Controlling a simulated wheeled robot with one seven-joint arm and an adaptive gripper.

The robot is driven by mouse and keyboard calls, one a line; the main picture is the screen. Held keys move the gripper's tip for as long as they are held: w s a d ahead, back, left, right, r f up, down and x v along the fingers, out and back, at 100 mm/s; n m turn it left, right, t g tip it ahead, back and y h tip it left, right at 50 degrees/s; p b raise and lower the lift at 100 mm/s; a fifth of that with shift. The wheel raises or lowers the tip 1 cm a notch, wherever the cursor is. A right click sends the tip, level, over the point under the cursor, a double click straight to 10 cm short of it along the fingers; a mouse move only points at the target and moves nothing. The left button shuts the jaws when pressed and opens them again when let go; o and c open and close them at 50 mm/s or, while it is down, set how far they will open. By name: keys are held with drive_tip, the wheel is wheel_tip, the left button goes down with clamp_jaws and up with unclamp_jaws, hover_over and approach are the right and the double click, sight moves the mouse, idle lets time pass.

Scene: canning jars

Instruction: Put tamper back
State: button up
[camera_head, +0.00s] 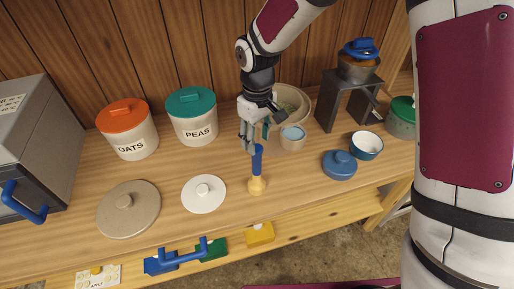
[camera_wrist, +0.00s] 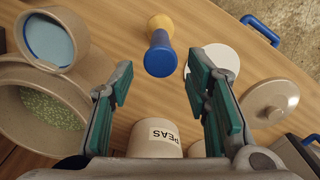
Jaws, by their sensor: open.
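The tamper (camera_head: 257,165) has a blue handle and a yellow foot. It stands upright on the wooden counter, near the front edge and right of the white lid. My gripper (camera_head: 250,142) is just above the top of the handle. In the wrist view, my gripper (camera_wrist: 161,72) is open and empty, with its two green-padded fingers spread apart. The tamper (camera_wrist: 160,50) shows just beyond the gap between them, blue end nearer the camera, and nothing is gripped.
White lid (camera_head: 204,194) and beige lid (camera_head: 128,209) lie left. OATS (camera_head: 129,133) and PEAS (camera_head: 193,122) canisters stand behind. A small cup (camera_head: 292,138) stands beside a large bowl (camera_head: 303,115).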

drive_tip(key=shift+r, duration=0.6)
drive_tip(key=s+d+r+m+t, duration=0.1)
drive_tip(key=s+d+r+m, duration=0.1)
drive_tip(key=s+d+r, duration=0.35)
drive_tip(key=s+d+r+m+t, duration=0.2)
drive_tip(key=d+r, duration=0.4)
drive_tip(key=r, duration=0.5)
drive_tip(key=s+d+r+m+t, duration=0.1)
drive_tip(key=s+d+r+m, duration=0.1)
drive_tip(key=s, duration=0.5)
drive_tip(key=s+d+r+m+t, duration=0.1)
drive_tip(key=s+d+r+m, duration=0.1)
drive_tip(key=s, duration=0.5)
drive_tip(key=shift+d+r+m+t, duration=0.3)
drive_tip(key=shift+d+r, duration=0.5)
drive_tip(key=shift+d, duration=0.45)
